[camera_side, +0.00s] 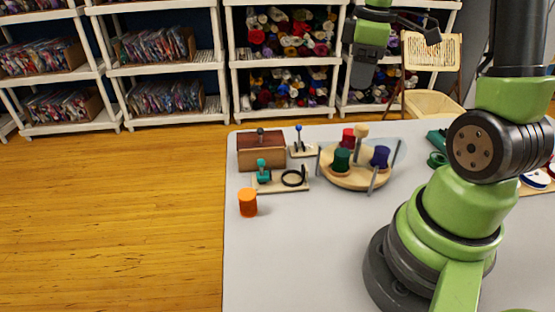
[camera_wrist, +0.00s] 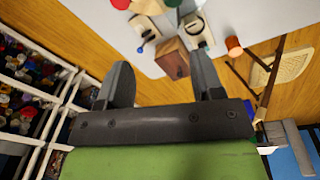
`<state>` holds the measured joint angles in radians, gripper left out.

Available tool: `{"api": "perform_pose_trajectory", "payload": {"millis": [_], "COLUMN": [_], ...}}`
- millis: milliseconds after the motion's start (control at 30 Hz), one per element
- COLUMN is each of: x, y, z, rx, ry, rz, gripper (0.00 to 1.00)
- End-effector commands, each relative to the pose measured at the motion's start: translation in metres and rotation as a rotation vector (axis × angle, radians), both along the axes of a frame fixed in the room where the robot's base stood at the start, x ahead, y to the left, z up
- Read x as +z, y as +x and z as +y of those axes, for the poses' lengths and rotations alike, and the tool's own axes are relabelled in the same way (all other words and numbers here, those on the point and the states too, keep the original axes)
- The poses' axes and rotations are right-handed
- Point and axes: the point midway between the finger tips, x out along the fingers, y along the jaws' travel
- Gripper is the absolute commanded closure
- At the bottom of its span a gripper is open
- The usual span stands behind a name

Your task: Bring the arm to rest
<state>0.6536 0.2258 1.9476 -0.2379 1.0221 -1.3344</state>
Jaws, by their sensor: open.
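My gripper (camera_side: 362,80) is raised well above the table's back edge, in front of the shelves in the side view. In the wrist view my gripper (camera_wrist: 162,78) shows two dark fingers spread apart with nothing between them. The grey-white table (camera_side: 290,255) lies below. My arm rises from the table's right side in the side view and hides part of what lies behind it.
A brown wooden box (camera_side: 261,158), an orange cylinder (camera_side: 247,204) and a round wooden spool stand (camera_side: 345,180) with coloured spools sit at the table's back left. Green items (camera_side: 437,158) lie near my arm. White shelves (camera_side: 180,65) stand behind. The front-left tabletop is clear.

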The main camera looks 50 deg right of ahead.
Motion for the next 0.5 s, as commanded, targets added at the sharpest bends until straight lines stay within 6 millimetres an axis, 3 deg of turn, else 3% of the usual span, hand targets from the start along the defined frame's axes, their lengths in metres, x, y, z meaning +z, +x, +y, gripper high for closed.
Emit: {"api": "perform_pose_trajectory", "payload": {"millis": [100,300,500], "x": [0.034,0.067,0.076], "y": [0.000,-0.028,-0.064], "z": [0.053,0.133,0.178], "rx": [-0.135,-0.394,-0.589], "ry": [0.003,0.148,0.353], "rz": [-0.134,-0.340,-0.444], "gripper": [0.39,0.39,0.39]}}
